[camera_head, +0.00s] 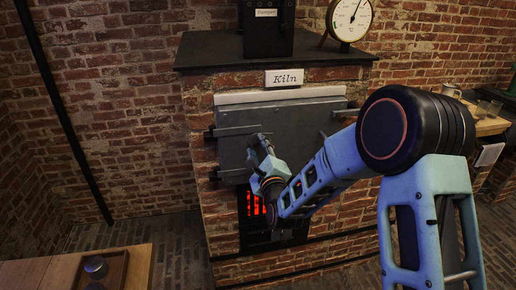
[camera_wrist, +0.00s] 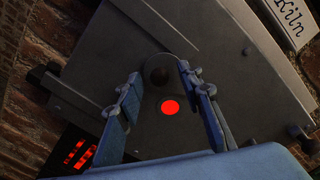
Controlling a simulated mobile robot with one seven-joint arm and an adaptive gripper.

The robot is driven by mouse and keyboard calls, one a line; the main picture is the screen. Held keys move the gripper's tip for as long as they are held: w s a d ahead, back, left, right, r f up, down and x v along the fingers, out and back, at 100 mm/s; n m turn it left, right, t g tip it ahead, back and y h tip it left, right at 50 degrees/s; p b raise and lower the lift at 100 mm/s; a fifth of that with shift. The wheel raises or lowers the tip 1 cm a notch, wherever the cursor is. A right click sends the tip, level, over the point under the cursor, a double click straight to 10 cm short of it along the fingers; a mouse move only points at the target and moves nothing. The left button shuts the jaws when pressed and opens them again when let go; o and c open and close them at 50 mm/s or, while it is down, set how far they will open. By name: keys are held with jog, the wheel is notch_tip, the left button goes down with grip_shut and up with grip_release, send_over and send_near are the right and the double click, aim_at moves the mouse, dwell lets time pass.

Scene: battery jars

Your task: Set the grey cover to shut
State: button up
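The grey cover (camera_head: 300,118) is a metal door on the front of the brick kiln, with dark hinge pins at its left edge. It lies across the kiln's upper opening; I cannot tell whether a small gap remains at its edge. My gripper (camera_head: 262,146) is in front of the cover's middle. In the wrist view, the cover (camera_wrist: 100,65) fills most of the picture. My gripper (camera_wrist: 159,76) is open there, with a dark round knob (camera_wrist: 158,74) between its fingertips. I cannot tell whether either finger touches the knob. A red disc (camera_wrist: 170,107) shows below the knob.
The kiln's dark top slab (camera_head: 215,50) holds a dark box (camera_head: 267,30) and a round gauge (camera_head: 350,18). A glowing red grate (camera_head: 256,205) is below the cover. A wooden table (camera_head: 60,270) stands at lower left, a shelf with cups (camera_head: 480,118) at right.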

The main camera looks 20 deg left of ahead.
grip_shut()
jog(key=shift+f+b, duration=0.15)
jog(key=shift+b, duration=0.2)
jog(key=f+n+b, duration=0.1)
jog(key=b, duration=0.2)
jog(key=f+n+b, duration=0.1)
jog(key=n+b, duration=0.1)
jog(key=b, duration=0.1)
jog(key=shift+w+d, duration=0.15)
jog(key=shift+d, duration=0.05)
jog(key=n+b, duration=0.1)
jog(key=b, duration=0.1)
jog(key=f+n+b, duration=0.1)
jog(key=n+b, duration=0.1)
jog(key=d+n+b, duration=0.1)
jog(key=b, duration=0.2)
jog(key=shift+w+d+f+n, duration=0.1)
jog(key=shift+w+f+n, duration=0.1)
jog(key=shift+w+n, duration=0.15)
jog(key=shift+w+d+f+n+b, duration=0.1)
jog(key=shift+w+d+n+b, duration=0.3)
jog(key=shift+n+b, duration=1.1)
jog(key=shift+w+d+f+n+b, duration=0.15)
jog(key=shift+d+n+b, duration=0.45)
jog(key=shift+n+b, duration=0.9)
jog(key=shift+w+d+n+b, duration=0.35)
jog(key=shift+d+n+b, duration=0.15)
jog(key=shift+n+b, duration=1)
jog(key=shift+m, duration=0.25)
